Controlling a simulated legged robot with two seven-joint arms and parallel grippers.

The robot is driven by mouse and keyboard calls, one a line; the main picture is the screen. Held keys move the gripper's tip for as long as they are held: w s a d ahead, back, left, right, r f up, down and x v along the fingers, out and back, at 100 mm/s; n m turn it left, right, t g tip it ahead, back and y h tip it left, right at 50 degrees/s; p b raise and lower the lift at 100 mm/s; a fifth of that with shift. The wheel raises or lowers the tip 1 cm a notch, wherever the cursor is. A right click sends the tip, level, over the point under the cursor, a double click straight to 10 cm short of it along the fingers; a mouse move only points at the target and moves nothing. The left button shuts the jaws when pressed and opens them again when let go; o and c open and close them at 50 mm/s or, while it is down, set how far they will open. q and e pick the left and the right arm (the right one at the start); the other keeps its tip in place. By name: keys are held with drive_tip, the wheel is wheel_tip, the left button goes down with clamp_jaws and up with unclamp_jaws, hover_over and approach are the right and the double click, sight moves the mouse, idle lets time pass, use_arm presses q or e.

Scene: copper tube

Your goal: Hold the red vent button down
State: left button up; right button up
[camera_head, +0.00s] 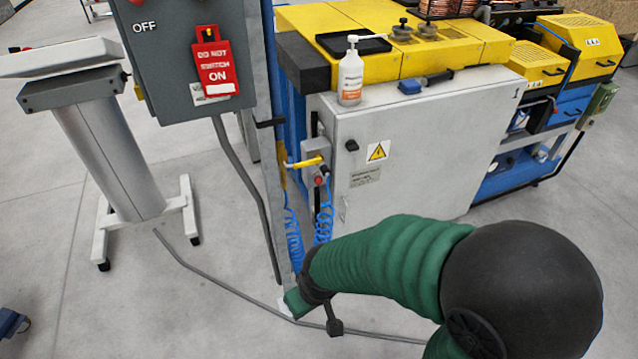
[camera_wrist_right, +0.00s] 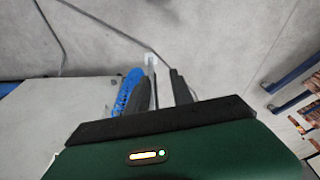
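The red vent button (camera_head: 319,181) is small and sits on a grey valve box beside a yellow lever (camera_head: 306,162), on a post in front of the white cabinet. My right arm comes in from the lower right, its far end low beside the post, below the button and apart from it. The right fingers cannot be made out in the head view. In the right wrist view my right gripper (camera_wrist_right: 162,72) is open, with floor and a grey post visible between its dark fingers. The button cannot be made out there. My left gripper is not in view.
Blue coiled hoses (camera_head: 324,222) hang below the valve box; one shows beside the fingers in the wrist view (camera_wrist_right: 126,92). A grey switch box (camera_head: 185,50) with a red tag (camera_head: 215,65) is at upper left. A white cabinet (camera_head: 410,150) stands behind. A cable crosses the floor.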

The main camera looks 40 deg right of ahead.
clamp_jaws()
idle(1.4)
